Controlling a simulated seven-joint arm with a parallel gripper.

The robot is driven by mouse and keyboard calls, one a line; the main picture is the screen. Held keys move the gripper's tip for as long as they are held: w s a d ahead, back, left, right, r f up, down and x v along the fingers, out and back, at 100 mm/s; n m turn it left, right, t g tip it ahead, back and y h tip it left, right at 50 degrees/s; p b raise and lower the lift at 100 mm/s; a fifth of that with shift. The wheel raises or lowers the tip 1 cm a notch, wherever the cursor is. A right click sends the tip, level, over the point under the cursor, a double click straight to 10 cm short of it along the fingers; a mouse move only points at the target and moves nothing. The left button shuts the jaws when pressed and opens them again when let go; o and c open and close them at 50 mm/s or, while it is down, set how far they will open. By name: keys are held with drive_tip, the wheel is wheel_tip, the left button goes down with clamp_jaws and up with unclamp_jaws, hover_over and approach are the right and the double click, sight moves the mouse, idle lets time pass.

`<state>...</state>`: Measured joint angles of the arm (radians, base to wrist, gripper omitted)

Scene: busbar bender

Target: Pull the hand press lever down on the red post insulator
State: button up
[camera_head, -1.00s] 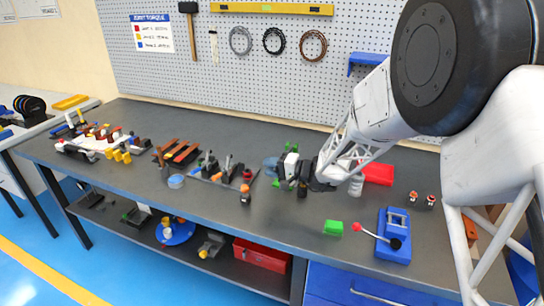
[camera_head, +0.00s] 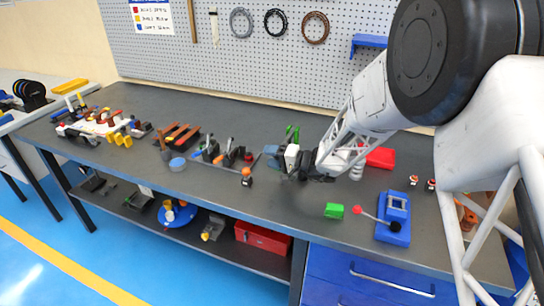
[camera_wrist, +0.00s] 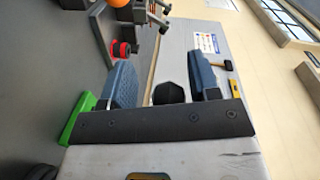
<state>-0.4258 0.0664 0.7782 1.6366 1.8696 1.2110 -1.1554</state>
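A blue press-like device (camera_head: 393,234) stands at the right of the bench in the head view. Its thin lever (camera_head: 374,217) slants up left to a red knob (camera_head: 357,210); a black ball sits at its other end. I cannot tell for sure which piece is the red post insulator; a red ringed piece (camera_head: 248,157) stands on the grey fixture left of my gripper and shows in the wrist view (camera_wrist: 121,49). My gripper (camera_head: 271,157) is above mid-bench, left of the press. Its blue-grey fingers are apart in the wrist view (camera_wrist: 163,80), with a dark rounded shape between them.
The grey fixture (camera_head: 222,158) has upright handles and an orange ball (camera_head: 246,172). The front middle of the bench is fairly clear.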

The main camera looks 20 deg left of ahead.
idle(0.3)
drive_tip(key=d, duration=0.7)
drive_tip(key=shift+d+r, duration=0.35)
drive_tip(key=shift+r, duration=0.1)
drive_tip(key=shift+s, duration=0.1)
drive_tip(key=s+d+r+g+h, duration=0.2)
drive_tip(key=s+d+r+h, duration=0.1)
drive_tip(key=s+d+r, duration=0.4)
drive_tip(key=s+d+r+t+h, duration=0.1)
drive_tip(key=s+d+r+h, duration=0.2)
drive_tip(key=s+d, duration=0.7)
drive_tip(key=s+d+r+m+t+h, duration=0.1)
drive_tip(key=s+d+r+h, duration=0.2)
drive_tip(key=s+d+h, duration=0.3)
drive_tip(key=s+d+r+m+t+h, duration=0.1)
drive_tip(key=s+d+h, duration=0.4)
drive_tip(key=s+d, duration=0.9)
drive_tip(key=d+r+t, duration=0.1)
drive_tip(key=d+r, duration=0.1)
drive_tip(key=d, duration=0.1)
drive_tip(key=shift+d+r, duration=0.15)
drive_tip(key=shift+d, duration=0.05)
